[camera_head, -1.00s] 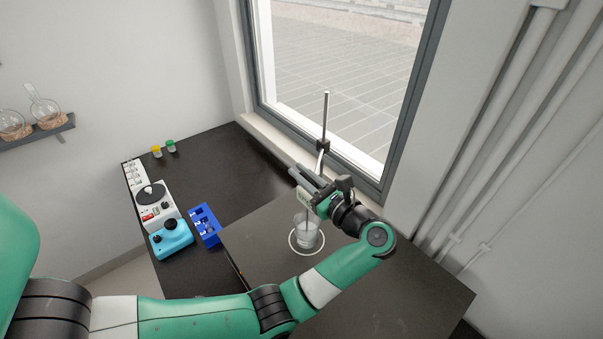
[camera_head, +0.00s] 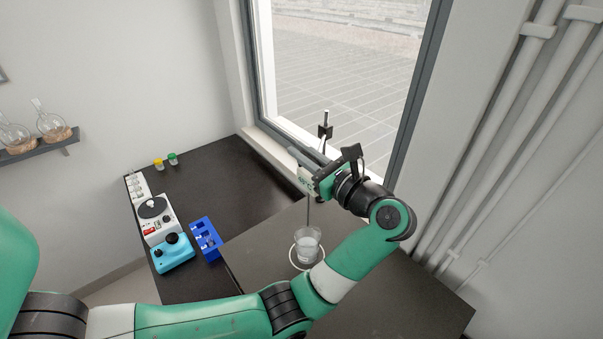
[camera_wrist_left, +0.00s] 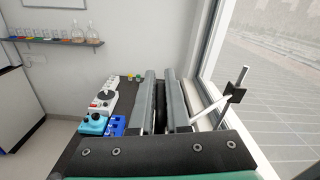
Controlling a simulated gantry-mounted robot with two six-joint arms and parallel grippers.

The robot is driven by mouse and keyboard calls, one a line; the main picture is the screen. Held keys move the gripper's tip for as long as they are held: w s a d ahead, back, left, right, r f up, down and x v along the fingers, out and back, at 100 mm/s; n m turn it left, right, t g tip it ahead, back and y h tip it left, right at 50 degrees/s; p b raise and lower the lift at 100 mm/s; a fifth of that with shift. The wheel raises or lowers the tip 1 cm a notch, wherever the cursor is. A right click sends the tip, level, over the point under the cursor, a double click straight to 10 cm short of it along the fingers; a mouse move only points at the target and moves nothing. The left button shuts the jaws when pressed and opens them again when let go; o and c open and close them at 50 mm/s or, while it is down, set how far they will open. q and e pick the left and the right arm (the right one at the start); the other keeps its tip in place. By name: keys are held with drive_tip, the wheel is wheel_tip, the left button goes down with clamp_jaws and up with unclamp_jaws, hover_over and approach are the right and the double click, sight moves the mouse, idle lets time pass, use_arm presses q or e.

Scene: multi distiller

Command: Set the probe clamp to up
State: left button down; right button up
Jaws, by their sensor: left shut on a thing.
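The probe clamp has a black block (camera_head: 325,132) on an upright rod by the window, with a short length of rod above it. The block also shows in the wrist view (camera_wrist_left: 235,95), with a pale arm (camera_wrist_left: 208,110) running from it towards my gripper. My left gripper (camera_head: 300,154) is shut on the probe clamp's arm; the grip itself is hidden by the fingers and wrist. A thin probe (camera_head: 308,212) hangs below the gripper over a glass beaker (camera_head: 307,244). I cannot tell whether its tip is inside the beaker. My right gripper is not in view.
The beaker stands on a round white-rimmed plate (camera_head: 293,262) on the dark worktop. A blue rack (camera_head: 206,238), a cyan device (camera_head: 172,256) and a white device (camera_head: 154,220) stand to the left. The window is close behind the clamp.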

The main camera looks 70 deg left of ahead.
use_arm(q)
drive_tip(key=shift+r, duration=1.15)
drive_tip(key=c, duration=0.9)
unclamp_jaws()
drive_tip(key=shift+d+f, duration=0.1)
drive_tip(key=shift+w+d, duration=0.2)
drive_tip(key=shift+d, duration=0.1)
drive_tip(key=b+v, duration=0.1)
drive_tip(key=v, duration=1)
drive_tip(key=shift+s+b, duration=0.1)
drive_tip(key=shift+b, duration=0.3)
drive_tip(key=shift+a, duration=0.1)
